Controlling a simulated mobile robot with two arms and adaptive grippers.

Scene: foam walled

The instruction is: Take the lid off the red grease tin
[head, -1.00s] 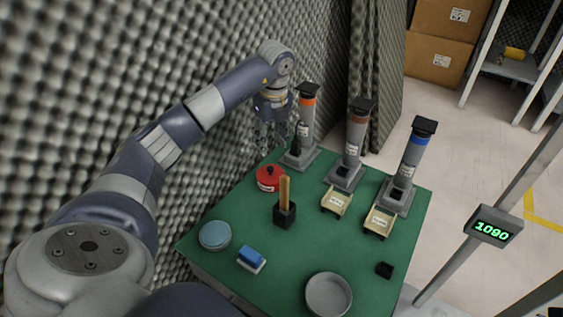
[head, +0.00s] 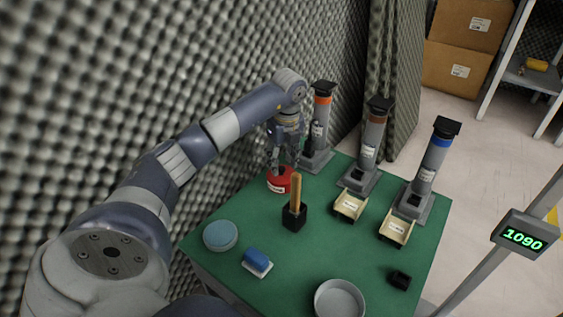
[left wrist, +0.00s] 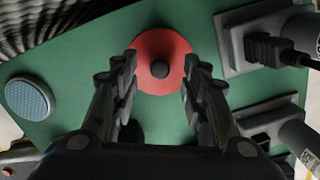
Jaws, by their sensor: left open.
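The red grease tin (head: 279,182) stands at the back left of the green table, near the foam wall. Its round red lid (left wrist: 160,48) with a black knob (left wrist: 160,69) shows in the left wrist view, and the lid is on. My left gripper (head: 284,165) points down just over the tin. In the left wrist view its open fingers (left wrist: 160,75) lie on either side of the knob, with gaps on both sides. I cannot tell how far the fingertips are above the lid. My right gripper is not in view.
A black holder with a wooden handle (head: 295,195) stands just in front of the tin. Several grey dispensers (head: 368,150) stand along the right and back. A blue round tin (head: 220,235), a blue brush (head: 256,260) and a grey dish (head: 339,300) lie nearer. The foam wall (head: 150,90) is close at left.

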